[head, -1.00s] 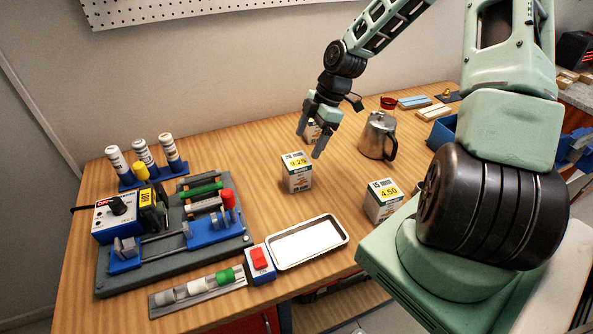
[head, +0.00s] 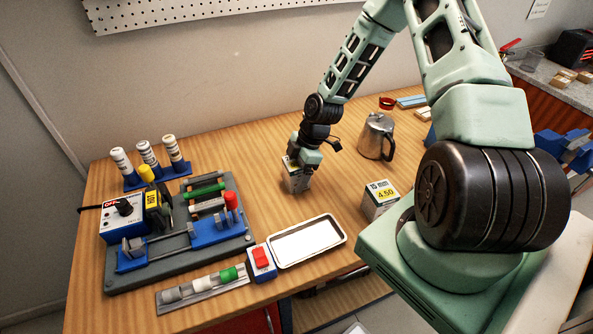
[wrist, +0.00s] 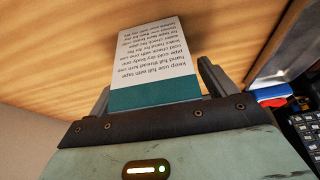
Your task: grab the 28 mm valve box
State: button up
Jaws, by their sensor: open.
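A white valve box (head: 298,184) stands on the wooden bench, mostly covered by my gripper (head: 300,163) from above. Its front label is hidden now; earlier it showed a yellow 9.25 price. In the wrist view the white box (wrist: 155,55) has small printed text and a teal band at its near end. It lies between the two fingers of my gripper (wrist: 156,88), which are open, one on each side with a gap. A second box (head: 381,198), marked 15 mm and 4.50, stands to the right, apart from my gripper.
A metal jug (head: 376,137) stands behind and to the right. A white tray (head: 341,236) lies in front. A blue and grey fixture (head: 180,243) and several white tubes (head: 147,153) are at left. A red-button switch (head: 261,262) sits by the tray. Bare bench lies right of the gripper.

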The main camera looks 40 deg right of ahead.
jog(key=c, duration=1.4)
